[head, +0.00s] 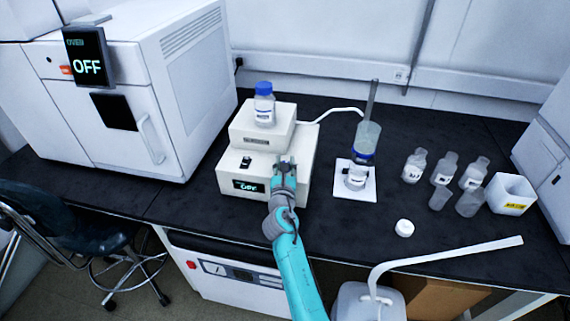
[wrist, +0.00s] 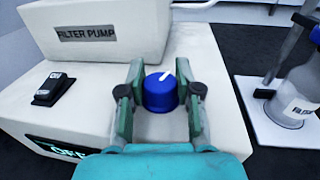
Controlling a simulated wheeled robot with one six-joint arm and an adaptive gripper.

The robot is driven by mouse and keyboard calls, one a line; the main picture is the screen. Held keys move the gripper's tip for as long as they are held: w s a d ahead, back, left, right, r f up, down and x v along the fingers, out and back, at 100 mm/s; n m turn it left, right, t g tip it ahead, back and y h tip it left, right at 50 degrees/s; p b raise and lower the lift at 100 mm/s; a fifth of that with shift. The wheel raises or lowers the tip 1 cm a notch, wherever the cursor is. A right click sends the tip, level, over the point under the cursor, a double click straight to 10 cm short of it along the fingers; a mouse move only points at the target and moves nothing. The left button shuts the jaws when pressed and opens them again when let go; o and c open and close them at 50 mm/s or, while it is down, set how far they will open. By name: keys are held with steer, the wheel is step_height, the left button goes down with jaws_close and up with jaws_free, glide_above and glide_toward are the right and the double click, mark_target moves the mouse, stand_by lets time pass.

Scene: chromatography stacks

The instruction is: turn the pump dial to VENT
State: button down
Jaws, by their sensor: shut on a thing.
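The filter pump is a white stepped box (head: 229,163) on the dark bench in the head view. It also shows in the wrist view with its FILTER PUMP label (wrist: 87,34). The pump dial (wrist: 160,92) is a blue round knob with a white pointer mark on its top. My gripper (head: 285,163) is shut on the dial, a finger on each side of it in the wrist view (wrist: 160,84). The dial is mostly hidden in the head view. The pump's small display (head: 248,187) appears to read OFF. No VENT marking is visible.
A black rocker switch (wrist: 53,88) sits left of the dial. A blue-capped bottle (head: 264,103) stands on the pump. A filter flask assembly (head: 366,140) stands to the right, joined by a white hose. Several bottles and a white box (head: 510,194) are farther right. An oven (head: 160,80) stands left.

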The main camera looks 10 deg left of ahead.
steer(key=shift+n+g+y, duration=0.3)
steer(key=shift+n+y, duration=0.7)
steer(key=shift+y, duration=0.5)
steer(key=c, duration=0.8)
jaws_free()
steer(key=shift+o, duration=0.2)
steer(key=v, duration=1.2)
